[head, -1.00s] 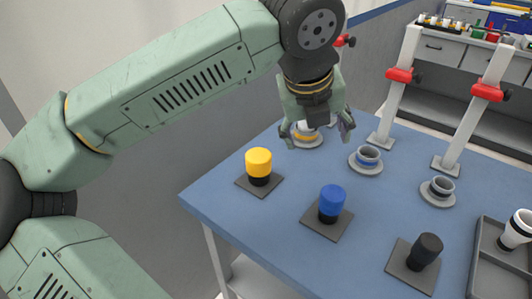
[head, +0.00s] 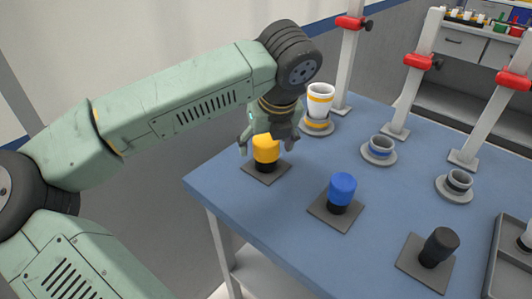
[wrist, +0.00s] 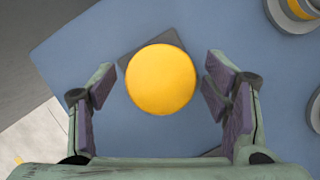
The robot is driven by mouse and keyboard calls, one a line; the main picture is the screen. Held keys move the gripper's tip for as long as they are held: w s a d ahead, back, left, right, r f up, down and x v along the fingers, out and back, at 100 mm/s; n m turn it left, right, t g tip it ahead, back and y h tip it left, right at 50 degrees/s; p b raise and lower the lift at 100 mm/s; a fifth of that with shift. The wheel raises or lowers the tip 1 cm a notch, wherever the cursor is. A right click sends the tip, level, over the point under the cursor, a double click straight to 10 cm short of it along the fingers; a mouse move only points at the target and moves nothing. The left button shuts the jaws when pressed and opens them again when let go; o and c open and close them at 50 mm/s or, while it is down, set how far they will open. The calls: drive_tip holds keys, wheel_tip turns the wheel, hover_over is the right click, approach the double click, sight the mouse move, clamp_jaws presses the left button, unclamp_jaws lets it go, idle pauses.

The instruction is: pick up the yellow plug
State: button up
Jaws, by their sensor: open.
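The yellow plug (head: 266,150) has a yellow top and a black lower part. It stands upright on a dark square plate (head: 262,172) near the table's left corner. In the wrist view the plug's round top (wrist: 161,79) lies between my finger pads, with a gap on each side. My gripper (head: 267,148) is open and points down over the plug, its fingers on either side of it. In the head view the gripper hides part of the plug's top.
A blue plug (head: 341,190) and a black plug (head: 439,247) stand on their own plates to the right. Behind are a white pipe with yellow bands (head: 319,104) on a base, ring-shaped bases (head: 379,150), and posts with red clamps (head: 418,63). A grey tray (head: 503,270) is at right.

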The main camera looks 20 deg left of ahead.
drive_tip(key=shift+w+a+f, duration=0.1)
drive_tip(key=shift+w+f, duration=0.1)
drive_tip(key=shift+f, duration=0.35)
drive_tip(key=shift+c, duration=0.6)
drive_tip(key=c, duration=1.2)
